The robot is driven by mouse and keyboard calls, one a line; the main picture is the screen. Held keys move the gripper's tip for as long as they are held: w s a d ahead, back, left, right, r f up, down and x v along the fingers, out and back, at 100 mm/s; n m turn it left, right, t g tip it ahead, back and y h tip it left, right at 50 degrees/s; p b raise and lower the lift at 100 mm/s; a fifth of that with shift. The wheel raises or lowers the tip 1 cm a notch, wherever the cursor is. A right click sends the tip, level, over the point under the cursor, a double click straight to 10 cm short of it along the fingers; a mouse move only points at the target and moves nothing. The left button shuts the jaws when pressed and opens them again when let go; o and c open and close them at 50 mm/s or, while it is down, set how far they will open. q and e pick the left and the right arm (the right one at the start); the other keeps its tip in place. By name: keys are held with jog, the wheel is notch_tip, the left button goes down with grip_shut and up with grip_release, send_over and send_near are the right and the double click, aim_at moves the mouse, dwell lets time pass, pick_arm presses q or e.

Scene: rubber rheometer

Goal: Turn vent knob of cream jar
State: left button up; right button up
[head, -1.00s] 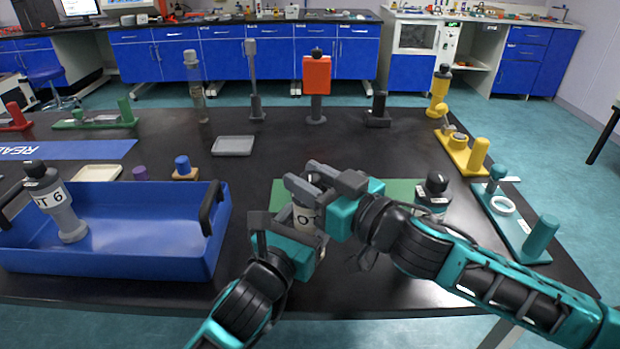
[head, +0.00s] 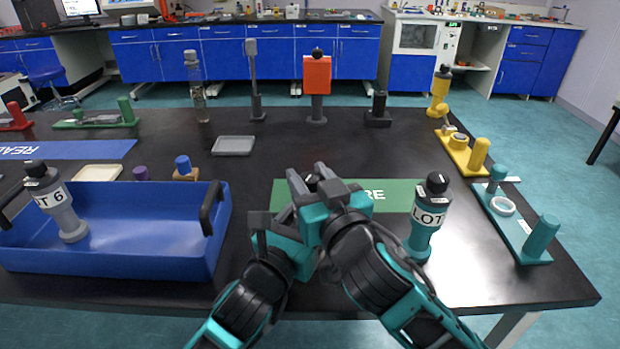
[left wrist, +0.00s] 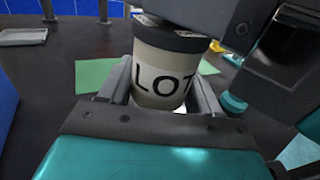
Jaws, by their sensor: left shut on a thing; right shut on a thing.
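The cream jar (left wrist: 160,65) has a black "LOT" label and stands upright between the fingers of my left gripper (left wrist: 160,92) in the left wrist view. In the head view my left gripper (head: 272,225) is low at the middle, and my arms hide nearly all of the jar. My right gripper (head: 312,182) is over the jar's top, with its fingers shut around the dark knob (head: 313,179), of which only a little shows. A dark part of the right gripper also crosses the upper right of the left wrist view (left wrist: 222,20).
A green mat (head: 395,193) lies behind the grippers. A teal jar (head: 425,225) stands close to the right arm. A blue crate (head: 130,262) holding a grey jar (head: 62,208) is at left. A teal stand (head: 518,232) is at right.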

jog(key=o, duration=1)
jog(key=shift+c, duration=0.2)
jog(key=v, duration=1.2)
